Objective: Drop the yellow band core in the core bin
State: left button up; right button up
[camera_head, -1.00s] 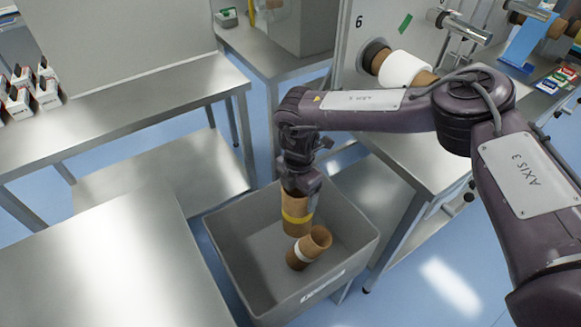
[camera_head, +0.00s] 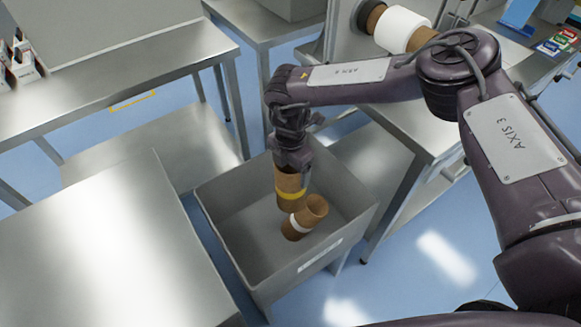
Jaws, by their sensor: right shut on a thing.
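The yellow band core (camera_head: 290,192) is a brown cardboard tube with a yellow band near its lower end. My right gripper (camera_head: 292,165) is shut on its upper end and holds it upright, inside the outline of the core bin in this view. The core bin (camera_head: 330,262) is a grey open-topped box with a white label on its front. A brown core with a white band (camera_head: 303,218) leans tilted in the bin, partly overlapped by the held core or close beside it. I cannot tell whether they touch. My left gripper is not in view.
A steel table (camera_head: 95,250) stands left of the bin and a steel bench (camera_head: 130,75) behind it. Another steel bench (camera_head: 385,150) stands close on the right, below my right arm. A white roll (camera_head: 400,28) sits on a machine spindle. Blue floor is clear at lower right.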

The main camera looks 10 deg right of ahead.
jog(key=o, duration=1.1)
jog(key=shift+o, duration=1.3)
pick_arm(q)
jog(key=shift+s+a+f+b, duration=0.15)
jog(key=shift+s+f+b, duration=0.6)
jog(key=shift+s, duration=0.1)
pick_arm(e)
notch_tip(320, 180, up, 8)
